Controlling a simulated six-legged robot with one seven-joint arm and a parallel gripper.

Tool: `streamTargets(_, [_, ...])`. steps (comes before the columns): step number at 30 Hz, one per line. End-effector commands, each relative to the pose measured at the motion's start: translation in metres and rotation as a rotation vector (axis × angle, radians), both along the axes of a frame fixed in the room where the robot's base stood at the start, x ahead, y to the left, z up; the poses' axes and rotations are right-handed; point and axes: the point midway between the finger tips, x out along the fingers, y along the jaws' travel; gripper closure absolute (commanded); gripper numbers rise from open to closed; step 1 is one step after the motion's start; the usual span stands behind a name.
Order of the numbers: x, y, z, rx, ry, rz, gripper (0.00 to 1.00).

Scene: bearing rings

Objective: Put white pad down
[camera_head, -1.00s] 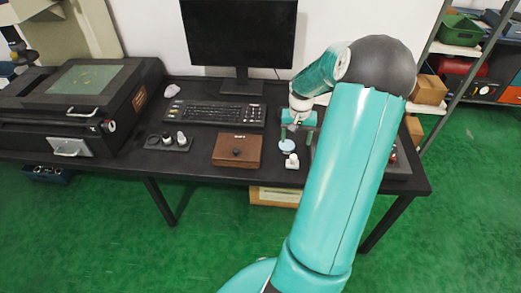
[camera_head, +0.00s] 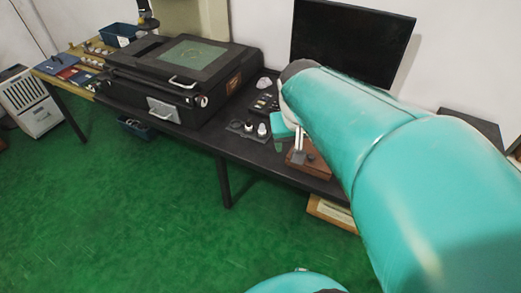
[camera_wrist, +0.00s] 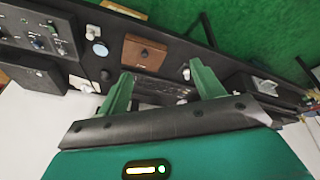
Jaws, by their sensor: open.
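My gripper (camera_wrist: 162,84) is open in the wrist view, its two green fingers apart with nothing held between them. It hangs above the desk, with the keyboard (camera_wrist: 165,90) showing beyond the fingers. A pale round disc (camera_wrist: 100,48) lies flat on the dark desk, left of the brown box. A small white piece (camera_wrist: 93,31) stands just beside it, nearer the desk's front edge. I cannot tell for sure which of these two is the white pad. Both are hidden behind my arm in the head view.
The brown box (camera_wrist: 145,52) with a dark knob is close to the gripper; it also shows in the head view (camera_head: 312,163). Small white-topped parts (camera_head: 262,129) stand left of it. A large black case (camera_head: 180,80) fills the desk's left, and the monitor (camera_head: 350,45) stands behind.

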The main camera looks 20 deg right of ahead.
Motion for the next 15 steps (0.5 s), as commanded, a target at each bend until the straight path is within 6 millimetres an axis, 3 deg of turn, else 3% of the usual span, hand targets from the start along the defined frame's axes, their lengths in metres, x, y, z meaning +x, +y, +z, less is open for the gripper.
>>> streamTargets(1, [-0.011, 0.019, 0.008, 0.002, -0.033, 0.047, 0.33])
streamTargets(6, [-0.047, 0.068, 0.021, 0.041, -0.122, 0.186, 0.33])
streamTargets(10, [-0.067, 0.09, 0.023, 0.075, -0.165, 0.262, 0.33])
streamTargets(15, [-0.076, 0.098, 0.022, 0.092, -0.183, 0.295, 0.33])
